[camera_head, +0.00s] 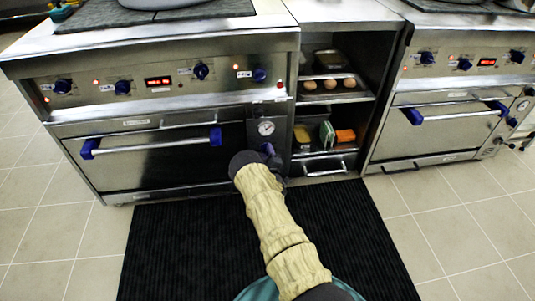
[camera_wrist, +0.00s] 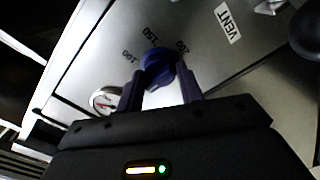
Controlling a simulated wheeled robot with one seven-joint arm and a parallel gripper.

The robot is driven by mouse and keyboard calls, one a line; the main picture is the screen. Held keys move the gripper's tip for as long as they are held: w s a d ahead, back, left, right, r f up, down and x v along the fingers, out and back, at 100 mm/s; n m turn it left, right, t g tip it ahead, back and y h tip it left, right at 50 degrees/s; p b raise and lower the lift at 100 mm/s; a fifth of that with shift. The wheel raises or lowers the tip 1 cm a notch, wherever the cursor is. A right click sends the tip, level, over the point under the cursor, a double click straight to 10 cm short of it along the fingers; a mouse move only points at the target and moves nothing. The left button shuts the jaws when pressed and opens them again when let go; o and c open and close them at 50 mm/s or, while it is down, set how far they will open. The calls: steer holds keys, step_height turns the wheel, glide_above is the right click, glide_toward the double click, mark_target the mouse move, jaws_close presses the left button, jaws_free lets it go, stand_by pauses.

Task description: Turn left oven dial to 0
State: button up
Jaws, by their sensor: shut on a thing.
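The left oven (camera_head: 150,150) has a panel on its right front with a round white gauge (camera_head: 266,128) and a blue oven dial (camera_head: 267,148) under it. In the wrist view the blue dial (camera_wrist: 157,62) sits between the two fingers of my gripper (camera_wrist: 159,76), which is shut on it. The numbers 100, 150 and 200 show around the dial, with 150 above it in the picture. The 0 mark and the dial's pointer cannot be made out. In the head view my arm hides much of my gripper.
Open shelves (camera_head: 330,120) with eggs and packages stand right of the panel. A second oven (camera_head: 440,130) is farther right. A black mat (camera_head: 185,240) lies on the tiled floor. A VENT label (camera_wrist: 228,22) and the gauge (camera_wrist: 104,99) show near the dial.

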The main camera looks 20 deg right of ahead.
steer(key=o, duration=1)
steer(key=p+v, duration=0.6)
steer(key=v, duration=1.1)
steer(key=shift+s, duration=0.2)
steer(key=shift+r, duration=0.1)
